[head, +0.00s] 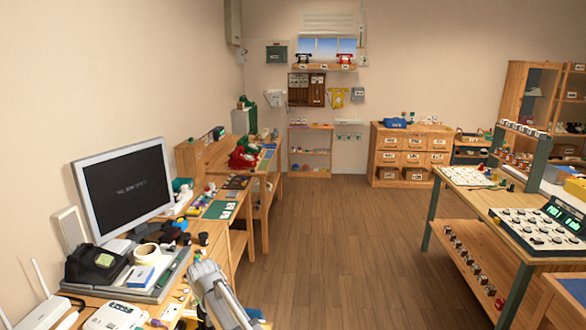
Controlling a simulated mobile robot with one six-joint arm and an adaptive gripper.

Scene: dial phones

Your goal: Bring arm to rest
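In the head view, a light grey metal link of my arm (218,295) shows at the bottom edge, left of centre. It stands in front of the right edge of the cluttered desk (215,262). I cannot tell whether it touches anything. My gripper and its fingertips do not show, so what it holds is hidden.
A monitor (125,188), a black dial phone (95,263) and a white router (38,300) stand on the left desk. A red phone (243,154) sits farther back. A workbench with a control panel (540,232) is at right. The wooden floor (335,240) between is clear.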

